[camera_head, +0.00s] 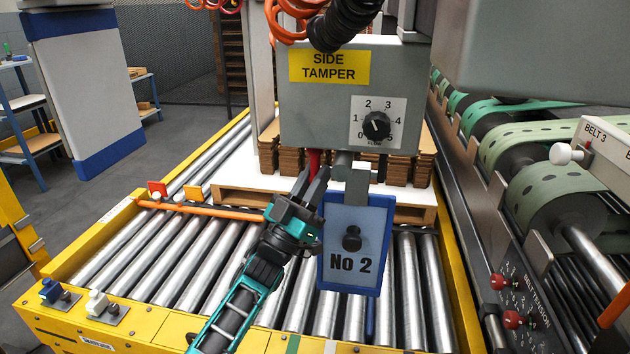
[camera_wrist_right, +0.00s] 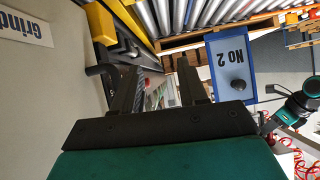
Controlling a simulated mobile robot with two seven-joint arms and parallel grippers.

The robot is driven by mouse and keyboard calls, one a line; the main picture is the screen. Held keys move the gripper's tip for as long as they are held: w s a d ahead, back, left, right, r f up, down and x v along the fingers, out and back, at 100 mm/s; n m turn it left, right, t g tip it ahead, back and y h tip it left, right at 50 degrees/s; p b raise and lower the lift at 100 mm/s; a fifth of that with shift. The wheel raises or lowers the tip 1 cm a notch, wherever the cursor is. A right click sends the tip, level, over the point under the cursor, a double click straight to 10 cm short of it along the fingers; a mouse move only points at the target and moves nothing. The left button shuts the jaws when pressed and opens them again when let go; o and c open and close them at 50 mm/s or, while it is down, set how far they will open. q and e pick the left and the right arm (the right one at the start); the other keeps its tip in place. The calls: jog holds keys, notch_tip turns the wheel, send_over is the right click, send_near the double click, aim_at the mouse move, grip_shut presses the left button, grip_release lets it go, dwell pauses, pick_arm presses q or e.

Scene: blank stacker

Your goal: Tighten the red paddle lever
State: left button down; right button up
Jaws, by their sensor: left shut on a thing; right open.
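The red paddle lever (camera_head: 314,160) hangs below the grey SIDE TAMPER box (camera_head: 300,118) in the head view. Only a narrow red strip of it shows. My left gripper (camera_head: 311,180) reaches up from below, its dark fingers shut on the lever's lower part and hiding it. My right gripper (camera_wrist_right: 160,75) shows only in the right wrist view, open, with nothing seen between its fingers. My left gripper also shows at the right edge of that view (camera_wrist_right: 300,104).
The blue-framed No 2 plate (camera_head: 372,215) with a black knob hangs just right of my left gripper. A numbered dial (camera_head: 377,125) sits on the box. Stacked brown blanks (camera_head: 400,168) stand behind. Rollers (camera_head: 165,250) lie below, and green belts (camera_head: 520,140) run at right.

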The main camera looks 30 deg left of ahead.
pick_arm(q)
jog(key=shift+r, duration=0.1)
pick_arm(e)
jog(key=shift+w, duration=0.1)
pick_arm(q)
jog(key=c, duration=1.3)
grip_release()
pick_arm(e)
jog(key=shift+d, duration=0.1)
jog(key=shift+f, duration=0.1)
pick_arm(q)
jog(key=v, duration=1.3)
jog(key=shift+s+d+r, duration=0.1)
jog(key=shift+d, duration=0.1)
pick_arm(e)
jog(key=shift+s+d, duration=0.2)
jog(key=shift+s, duration=0.1)
pick_arm(q)
jog(key=shift+a, duration=0.1)
pick_arm(e)
jog(key=shift+w, duration=0.1)
